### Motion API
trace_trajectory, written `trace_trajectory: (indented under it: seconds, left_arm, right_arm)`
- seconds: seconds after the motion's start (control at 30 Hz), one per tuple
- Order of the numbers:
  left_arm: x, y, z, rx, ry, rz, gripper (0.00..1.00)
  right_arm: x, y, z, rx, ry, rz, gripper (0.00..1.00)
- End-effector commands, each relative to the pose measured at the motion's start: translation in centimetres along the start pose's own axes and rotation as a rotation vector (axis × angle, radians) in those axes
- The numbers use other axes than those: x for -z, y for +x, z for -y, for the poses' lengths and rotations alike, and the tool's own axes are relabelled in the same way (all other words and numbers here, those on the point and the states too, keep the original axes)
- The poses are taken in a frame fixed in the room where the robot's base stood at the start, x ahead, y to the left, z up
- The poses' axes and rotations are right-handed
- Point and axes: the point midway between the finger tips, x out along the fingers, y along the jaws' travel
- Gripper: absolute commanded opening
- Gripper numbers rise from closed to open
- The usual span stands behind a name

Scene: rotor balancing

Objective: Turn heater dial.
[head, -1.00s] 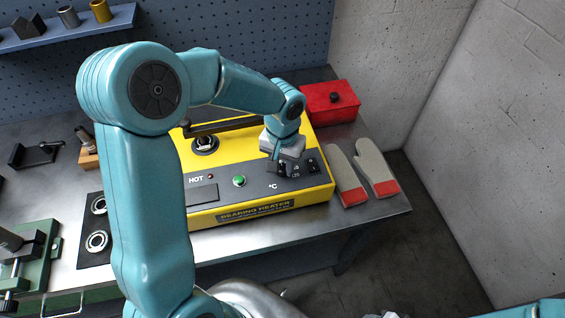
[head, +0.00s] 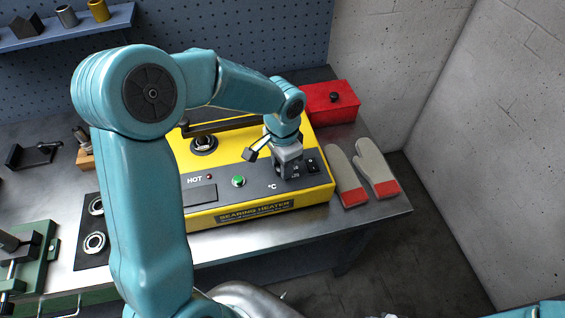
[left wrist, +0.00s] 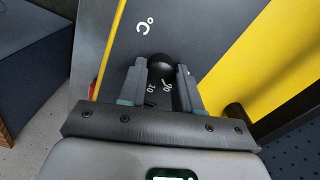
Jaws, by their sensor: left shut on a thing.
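The yellow bearing heater (head: 190,155) stands on the metal bench, with a dark sloped front panel. Its black dial (left wrist: 160,62) sits between my left fingertips in the left wrist view, beside white scale numbers and a "°C" mark. My left gripper (left wrist: 162,75) is shut on the dial. In the head view my left gripper (head: 288,172) is over the right part of the panel and hides most of the dial. My right gripper is out of view.
A green button (head: 238,182) and a black switch (head: 312,165) flank the dial. A red box (head: 330,102) stands behind, and gloves (head: 362,172) lie to the right. A bearing ring (head: 95,243) lies on a dark mat at the left.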

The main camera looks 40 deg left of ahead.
Motion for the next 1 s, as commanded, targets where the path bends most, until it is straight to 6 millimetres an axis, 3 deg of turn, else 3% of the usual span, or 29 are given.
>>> trace_trajectory:
  seconds: [0.5,0.53,0.6,0.87,1.0]
  left_arm:
    - [0.02,-0.25,0.14,0.004,0.020,-0.003,0.03]
    - [0.02,-0.25,0.14,0.004,0.020,-0.003,0.40]
    - [0.03,-0.24,0.13,0.003,0.020,-0.003,0.59]
    - [0.02,-0.13,0.07,0.002,0.020,-0.001,0.59]
    - [0.10,-1.04,0.09,0.004,0.020,-0.005,0.59]
  right_arm:
    - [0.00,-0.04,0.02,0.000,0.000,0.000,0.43]
    - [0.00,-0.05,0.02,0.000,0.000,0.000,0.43]
    - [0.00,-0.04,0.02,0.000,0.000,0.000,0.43]
    - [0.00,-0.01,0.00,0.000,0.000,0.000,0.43]
    - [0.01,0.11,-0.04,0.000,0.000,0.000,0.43]
